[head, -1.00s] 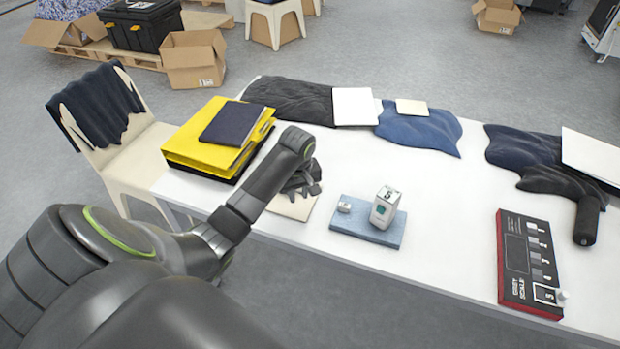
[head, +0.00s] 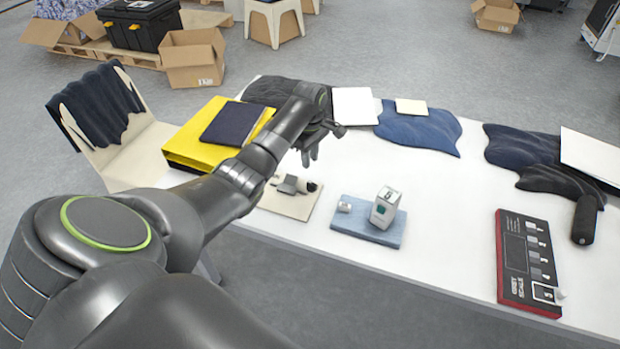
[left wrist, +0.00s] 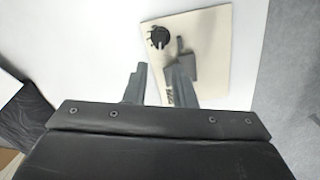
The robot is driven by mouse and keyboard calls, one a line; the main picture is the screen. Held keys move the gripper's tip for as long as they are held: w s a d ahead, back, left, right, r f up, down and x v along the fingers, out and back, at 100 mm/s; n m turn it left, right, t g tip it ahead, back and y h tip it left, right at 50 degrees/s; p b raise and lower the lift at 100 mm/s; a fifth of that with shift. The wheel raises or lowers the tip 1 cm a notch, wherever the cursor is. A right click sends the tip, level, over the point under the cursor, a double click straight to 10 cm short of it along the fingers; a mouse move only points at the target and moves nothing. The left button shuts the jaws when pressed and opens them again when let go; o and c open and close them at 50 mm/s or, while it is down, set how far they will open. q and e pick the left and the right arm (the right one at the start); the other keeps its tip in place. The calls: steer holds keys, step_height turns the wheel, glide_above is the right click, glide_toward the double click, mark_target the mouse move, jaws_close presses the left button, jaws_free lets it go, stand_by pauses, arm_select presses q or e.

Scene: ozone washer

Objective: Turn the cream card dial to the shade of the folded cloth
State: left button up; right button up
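The cream card (head: 288,204) lies flat near the table's front edge. It bears a round black dial (left wrist: 159,37) and a grey block with a small post (left wrist: 184,60); the dial's setting is too small to read. A folded light-blue cloth (head: 350,232) lies to the card's right, with a white box (head: 385,207) and a small pale piece (head: 344,207) on it. My left gripper (head: 309,157) is above the table, just behind the card in the head view. In the left wrist view its fingers (left wrist: 157,88) are apart and empty. My right gripper is out of view.
A red-edged grey scale board (head: 527,262) lies at the right. A yellow folder (head: 197,145) under a dark book sits at the left. Dark and blue cloths (head: 420,128) lie along the back.

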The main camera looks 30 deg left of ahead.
mark_target(310, 182)
arm_select(q)
step_height(310, 182, down, 10)
steer(key=shift+r+b, duration=0.25)
steer(key=shift+b, duration=0.35)
jaws_close()
